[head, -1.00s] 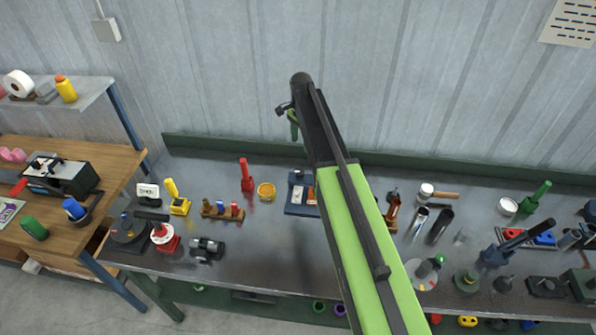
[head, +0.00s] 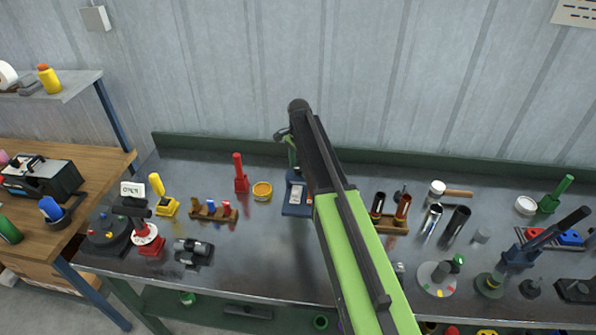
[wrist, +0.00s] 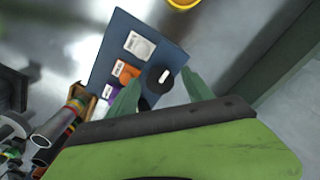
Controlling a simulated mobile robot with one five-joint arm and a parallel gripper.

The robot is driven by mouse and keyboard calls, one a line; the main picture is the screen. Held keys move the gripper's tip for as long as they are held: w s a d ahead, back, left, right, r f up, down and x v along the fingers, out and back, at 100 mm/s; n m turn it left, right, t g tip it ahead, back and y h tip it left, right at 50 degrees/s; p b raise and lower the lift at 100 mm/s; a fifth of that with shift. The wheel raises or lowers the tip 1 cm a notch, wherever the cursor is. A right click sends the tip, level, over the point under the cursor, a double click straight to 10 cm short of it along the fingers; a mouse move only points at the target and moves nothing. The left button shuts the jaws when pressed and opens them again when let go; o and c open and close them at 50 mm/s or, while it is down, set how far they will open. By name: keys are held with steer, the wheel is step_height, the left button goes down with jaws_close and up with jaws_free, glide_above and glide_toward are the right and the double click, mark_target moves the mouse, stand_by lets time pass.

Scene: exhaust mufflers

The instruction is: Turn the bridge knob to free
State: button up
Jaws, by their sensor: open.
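A blue panel (head: 294,209) stands on the metal bench, partly hidden by my arm in the head view. In the wrist view the panel (wrist: 118,38) shows a round black knob (wrist: 153,82) with a white pointer mark. In the head view the gripper is mostly hidden behind my arm.
The green back rail (head: 220,147) runs behind. The front middle of the bench is fairly clear.

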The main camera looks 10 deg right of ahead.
jaws_close()
steer(key=shift+n, duration=0.3)
steer(key=n, duration=0.3)
steer(key=shift+n, duration=0.4)
steer(key=n, duration=0.4)
steer(key=shift+a+n, duration=0.1)
steer(key=shift+n, duration=0.2)
steer(key=n, duration=0.8)
steer(key=shift+n, duration=0.6)
